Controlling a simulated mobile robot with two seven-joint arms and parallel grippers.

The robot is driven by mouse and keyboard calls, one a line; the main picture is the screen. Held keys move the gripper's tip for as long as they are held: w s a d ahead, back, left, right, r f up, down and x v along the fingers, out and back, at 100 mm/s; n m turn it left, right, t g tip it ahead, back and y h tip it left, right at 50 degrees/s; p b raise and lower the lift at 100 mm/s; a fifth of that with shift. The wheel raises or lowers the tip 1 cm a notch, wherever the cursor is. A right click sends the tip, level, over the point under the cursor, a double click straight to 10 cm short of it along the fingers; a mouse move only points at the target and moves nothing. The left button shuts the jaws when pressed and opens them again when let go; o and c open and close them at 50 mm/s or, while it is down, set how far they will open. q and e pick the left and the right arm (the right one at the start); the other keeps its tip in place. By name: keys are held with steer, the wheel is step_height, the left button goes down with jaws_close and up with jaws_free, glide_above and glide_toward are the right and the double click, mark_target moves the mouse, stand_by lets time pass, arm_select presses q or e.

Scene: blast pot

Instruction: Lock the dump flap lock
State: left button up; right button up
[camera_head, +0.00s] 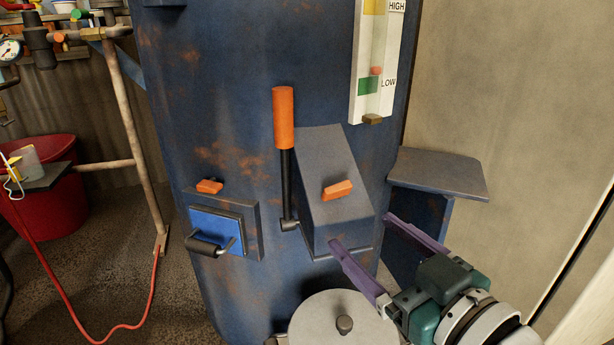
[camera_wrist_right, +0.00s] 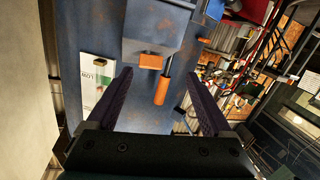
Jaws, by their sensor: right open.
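A grey box with a sloped front (camera_head: 325,160) sits on the blue tank and carries a small orange tab (camera_head: 337,190), which looks like the flap lock. The right wrist view also shows the tab (camera_wrist_right: 151,61), between the fingertips in the picture. A black lever with an orange grip (camera_head: 283,118) stands upright left of the box; its grip (camera_wrist_right: 162,88) shows in the wrist view. Another orange tab (camera_head: 209,186) is above a small blue door (camera_head: 216,229). My right gripper (camera_head: 362,231) is open and empty, below and right of the box's tab. My left gripper is not in view.
A grey shelf-like plate (camera_head: 437,173) juts out right of the box. A round lid with a knob (camera_head: 344,323) is below. A level gauge (camera_head: 376,60) is above. A red bucket (camera_head: 45,190) and red hose are at left. A wall stands right.

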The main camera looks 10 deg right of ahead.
mark_target(339, 193)
steer(key=shift+m+t, duration=0.5)
steer(key=b+x, duration=0.1)
steer(key=x, duration=0.1)
steer(key=b+x, duration=0.1)
steer(key=x, duration=0.2)
steer(key=d+b+x, duration=0.1)
steer(key=x, duration=0.2)
steer(key=shift+w+r+b, duration=0.3)
steer(key=shift+r+b, duration=0.05)
steer(key=shift+b, duration=0.05)
steer(key=shift+w+r, duration=0.1)
steer(key=shift+w, duration=0.2)
steer(key=shift+c, duration=0.4)
jaws_close()
steer(key=shift+a+r+m+h+p, duration=0.15)
steer(key=shift+m+h+p, duration=0.5)
steer(key=shift+m+h, duration=0.95)
